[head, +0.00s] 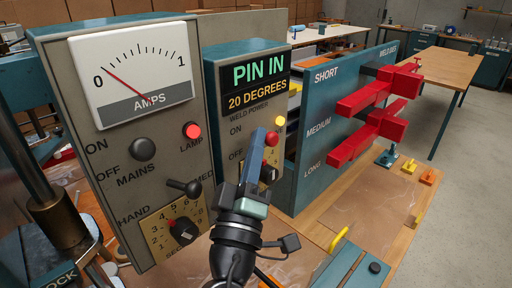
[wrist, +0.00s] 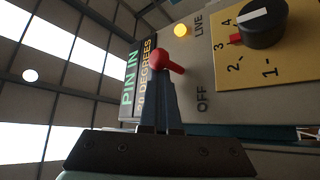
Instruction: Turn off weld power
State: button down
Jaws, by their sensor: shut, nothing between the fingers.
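The weld power panel (head: 238,100) has a red lever (head: 271,139) beside the ON and OFF marks and below a lit yellow lamp (head: 279,121). In the wrist view the red lever (wrist: 165,62) has its ball end toward the display side, away from the OFF mark (wrist: 202,98). The lamp, marked LIVE, glows there too (wrist: 180,30). My gripper (head: 260,133) is shut and empty, with its blue fingertips (wrist: 160,84) right by the red lever. I cannot tell whether they touch it. The ON mark is hidden in the wrist view.
The panel display (head: 259,86) reads PIN IN, 20 DEGREES. A numbered dial (wrist: 262,22) is close to the lever. The amps cabinet (head: 120,140) stands close on the left, with its red lamp lit. Red clamp-like parts (head: 365,95) project from the gauge board on the right.

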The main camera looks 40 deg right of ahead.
jog(key=shift+f+b, duration=0.4)
jog(key=shift+b, duration=0.25)
jog(key=b+v, duration=0.6)
jog(key=v, duration=0.7)
jog(key=shift+f+b, duration=0.15)
jog(key=shift+b, duration=0.25)
